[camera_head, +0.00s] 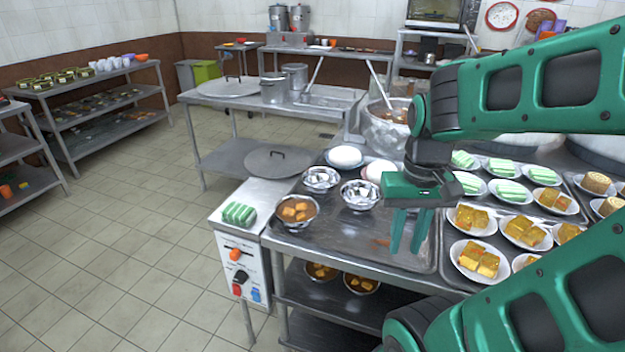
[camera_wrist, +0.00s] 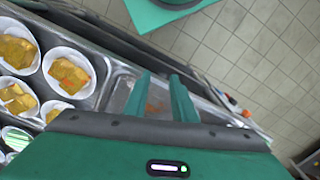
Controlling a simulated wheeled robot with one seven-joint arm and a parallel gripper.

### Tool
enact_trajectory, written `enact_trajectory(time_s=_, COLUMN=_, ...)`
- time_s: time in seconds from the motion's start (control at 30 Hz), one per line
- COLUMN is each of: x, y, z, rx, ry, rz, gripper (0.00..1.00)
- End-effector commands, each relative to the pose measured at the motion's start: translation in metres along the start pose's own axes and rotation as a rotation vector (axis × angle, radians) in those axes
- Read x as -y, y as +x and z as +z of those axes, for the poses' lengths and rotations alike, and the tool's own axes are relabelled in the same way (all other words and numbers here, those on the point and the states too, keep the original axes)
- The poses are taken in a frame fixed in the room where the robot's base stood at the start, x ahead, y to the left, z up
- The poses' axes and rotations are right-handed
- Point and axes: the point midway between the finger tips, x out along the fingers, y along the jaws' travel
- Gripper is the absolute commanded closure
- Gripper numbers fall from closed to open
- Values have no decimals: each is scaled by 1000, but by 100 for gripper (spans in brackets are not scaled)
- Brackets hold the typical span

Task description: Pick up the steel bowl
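Several steel bowls show in the head view. One steel bowl (camera_head: 296,227) holding orange-brown chunks stands at the left front corner of the steel table. Two faceted steel bowls stand behind it, one at the left (camera_head: 320,187) and one to its right (camera_head: 361,204); what is inside these two is unclear. My gripper (camera_head: 408,246) hangs over the tray to the right of the bowls, fingers pointing down, apart from all of them. In the wrist view my gripper (camera_wrist: 160,80) shows two separated fingers with nothing between them. No steel bowl is clearly seen between or beside the fingers there.
White plates of yellow cake (camera_head: 478,276) stand close to my gripper's right, with plates of green-and-white cake (camera_head: 466,182) behind. More food bowls (camera_head: 361,285) sit on the lower shelf. A large pot (camera_head: 384,135) stands behind. The tray (camera_head: 345,240) has bare room in front of the bowls.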

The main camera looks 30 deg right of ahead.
Motion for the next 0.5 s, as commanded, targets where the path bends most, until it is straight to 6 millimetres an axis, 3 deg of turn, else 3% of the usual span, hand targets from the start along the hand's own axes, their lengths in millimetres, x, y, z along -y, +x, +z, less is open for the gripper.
enact_trajectory(time_s=0.37, x=0, y=0, z=0, rx=-1, ry=-1, rz=0, gripper=76)
enact_trajectory(time_s=0.43, x=-5, y=-5, z=7, rx=-16, ry=-20, rz=-7, gripper=76)
enact_trajectory(time_s=0.5, x=-3, y=-5, z=0, rx=-29, ry=-72, rz=-7, gripper=76)
